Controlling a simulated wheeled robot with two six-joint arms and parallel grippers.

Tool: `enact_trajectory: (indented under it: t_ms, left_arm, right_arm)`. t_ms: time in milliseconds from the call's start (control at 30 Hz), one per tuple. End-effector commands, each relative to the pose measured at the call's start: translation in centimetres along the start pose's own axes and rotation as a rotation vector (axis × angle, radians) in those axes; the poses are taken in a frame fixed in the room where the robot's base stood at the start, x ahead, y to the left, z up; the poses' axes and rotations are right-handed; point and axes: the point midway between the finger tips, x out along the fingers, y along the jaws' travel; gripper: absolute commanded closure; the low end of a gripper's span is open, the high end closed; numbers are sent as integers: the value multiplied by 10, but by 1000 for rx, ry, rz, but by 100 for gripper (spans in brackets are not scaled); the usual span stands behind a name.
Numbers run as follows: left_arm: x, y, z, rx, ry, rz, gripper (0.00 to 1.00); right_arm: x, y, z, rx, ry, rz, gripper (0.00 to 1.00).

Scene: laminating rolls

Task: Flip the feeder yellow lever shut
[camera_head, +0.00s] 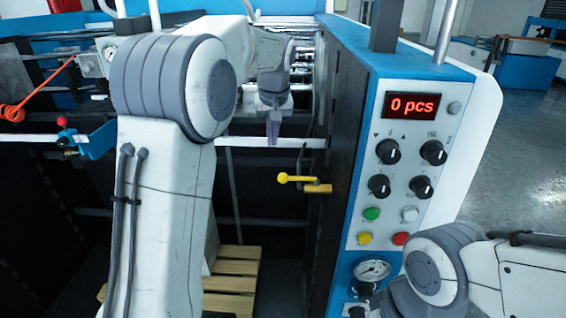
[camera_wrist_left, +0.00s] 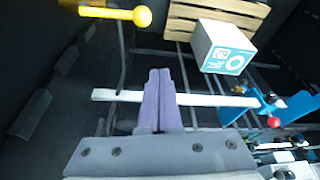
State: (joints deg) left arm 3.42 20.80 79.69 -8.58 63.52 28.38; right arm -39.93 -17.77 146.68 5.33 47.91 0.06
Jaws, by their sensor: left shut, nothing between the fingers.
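The yellow lever (camera_head: 297,179) with a round ball knob sticks out to the left from the dark side of the machine, beside the control panel. A brass-coloured fitting (camera_head: 318,188) is just below its right end. In the left wrist view the lever (camera_wrist_left: 112,13) lies sideways at the top left, its ball knob toward the right. My left gripper (camera_head: 273,138) is shut and empty, pointing down above and slightly left of the lever, apart from it. Its closed fingers (camera_wrist_left: 160,78) show in the wrist view. My right gripper is out of view.
The control panel (camera_head: 408,195) with knobs and buttons stands to the right. A white bar (camera_head: 270,142) runs across behind the left gripper. A wooden pallet (camera_head: 230,275) is low down. The wrist view also shows a white box (camera_wrist_left: 222,45) on it.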

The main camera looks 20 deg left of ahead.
Motion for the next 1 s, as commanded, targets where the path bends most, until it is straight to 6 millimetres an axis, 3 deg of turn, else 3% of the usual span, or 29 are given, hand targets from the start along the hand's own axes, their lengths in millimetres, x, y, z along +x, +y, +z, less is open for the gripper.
enact_trajectory:
  t_ms: [133,367,833,1000]
  left_arm:
    - [-1,18,5,24,-2,8,100]
    - [8,26,6,33,-3,10,100]
    - [101,24,6,30,-7,8,100]
    - [84,23,27,31,-1,11,100]
  right_arm:
    - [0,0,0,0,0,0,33]
    - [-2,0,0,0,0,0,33]
    - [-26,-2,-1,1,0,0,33]
    - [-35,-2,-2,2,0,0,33]
